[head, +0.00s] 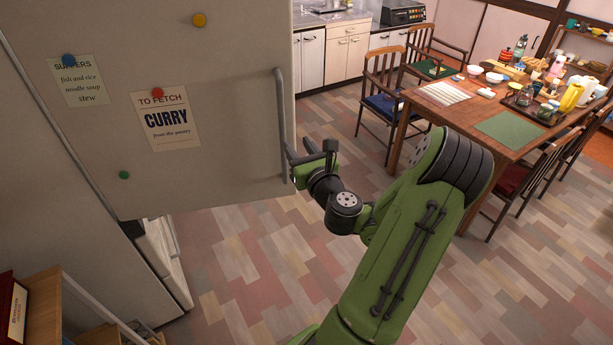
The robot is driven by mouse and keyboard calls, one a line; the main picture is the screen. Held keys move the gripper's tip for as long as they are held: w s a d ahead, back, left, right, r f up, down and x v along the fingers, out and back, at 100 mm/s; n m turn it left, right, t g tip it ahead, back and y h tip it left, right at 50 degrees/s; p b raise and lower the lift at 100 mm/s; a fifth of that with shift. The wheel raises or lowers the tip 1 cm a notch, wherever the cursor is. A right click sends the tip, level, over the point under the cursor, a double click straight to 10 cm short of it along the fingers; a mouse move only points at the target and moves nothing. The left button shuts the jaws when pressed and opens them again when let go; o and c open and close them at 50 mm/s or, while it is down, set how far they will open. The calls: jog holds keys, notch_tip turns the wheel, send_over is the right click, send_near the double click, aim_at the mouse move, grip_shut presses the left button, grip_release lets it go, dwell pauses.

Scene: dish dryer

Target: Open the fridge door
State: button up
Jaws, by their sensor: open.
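The fridge door (225,80) is a beige panel at the upper left with its outer face toward me. It stands swung out from the fridge body (60,220), at a clear angle to the white lower front (162,262). A grey vertical bar handle (281,125) runs along its right edge. My gripper (306,160) is open at the lower part of the handle, with one finger reaching to the bar. I cannot tell whether it touches the bar or encloses it. The inside of the fridge is hidden behind the door.
A dining table (415,104) with dishes and chairs stands at the right. White kitchen cabinets (347,52) line the back. A wooden shelf (42,300) is at the lower left. The tiled floor (245,270) between fridge and table is clear apart from my arm above it.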

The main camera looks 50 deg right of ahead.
jog(key=b+v, duration=0.4)
jog(key=b, duration=0.3)
jog(key=shift+s+a+f, duration=0.1)
jog(key=shift+a+f, duration=0.1)
